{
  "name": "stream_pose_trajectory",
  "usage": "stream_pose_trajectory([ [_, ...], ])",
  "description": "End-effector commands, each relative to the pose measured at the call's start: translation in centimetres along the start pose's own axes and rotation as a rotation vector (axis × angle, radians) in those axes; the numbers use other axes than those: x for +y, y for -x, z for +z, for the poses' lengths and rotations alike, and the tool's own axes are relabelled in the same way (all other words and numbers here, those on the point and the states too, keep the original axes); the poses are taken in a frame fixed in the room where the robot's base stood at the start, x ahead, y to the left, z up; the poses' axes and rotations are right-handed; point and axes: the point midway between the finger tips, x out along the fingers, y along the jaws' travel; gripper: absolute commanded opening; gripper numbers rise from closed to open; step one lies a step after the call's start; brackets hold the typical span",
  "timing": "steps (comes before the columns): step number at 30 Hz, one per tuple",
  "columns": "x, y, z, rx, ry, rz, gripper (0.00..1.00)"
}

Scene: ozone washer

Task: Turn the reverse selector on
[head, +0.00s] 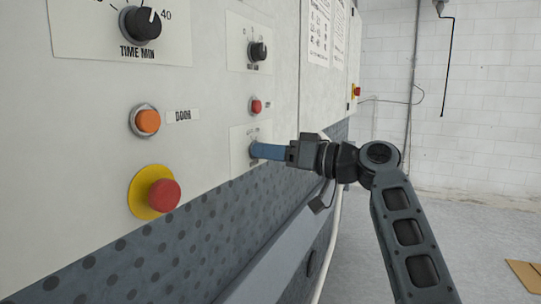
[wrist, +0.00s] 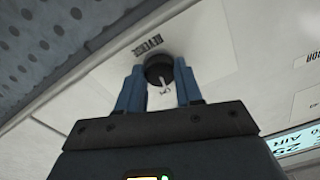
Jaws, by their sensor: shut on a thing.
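The reverse selector is a round black knob (wrist: 160,68) with a white pointer mark, on a pale label plate (wrist: 208,50) of the panel. In the wrist view it sits between the two blue fingers of my gripper (wrist: 158,82), which are shut on it from both sides. In the head view my gripper (head: 258,151) reaches in from the right to the plate, and its blue fingers hide most of the knob. The print around the knob is too small to read there.
Above the selector are a small red button (head: 256,106) and another black knob (head: 258,51). To the left are an orange door button (head: 147,121), a red emergency stop (head: 163,195) on a yellow disc, and a time knob (head: 143,24). Open floor lies at right.

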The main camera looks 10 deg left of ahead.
Motion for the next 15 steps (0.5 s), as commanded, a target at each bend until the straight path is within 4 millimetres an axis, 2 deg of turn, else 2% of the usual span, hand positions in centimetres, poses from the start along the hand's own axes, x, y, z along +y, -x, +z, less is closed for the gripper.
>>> stream_pose_trajectory([
  [6,0.02,0.05,-0.02,0.002,-0.109,0.001,0.05],
  [15,0.06,0.08,-0.01,0.003,-0.171,0.002,0.05],
])
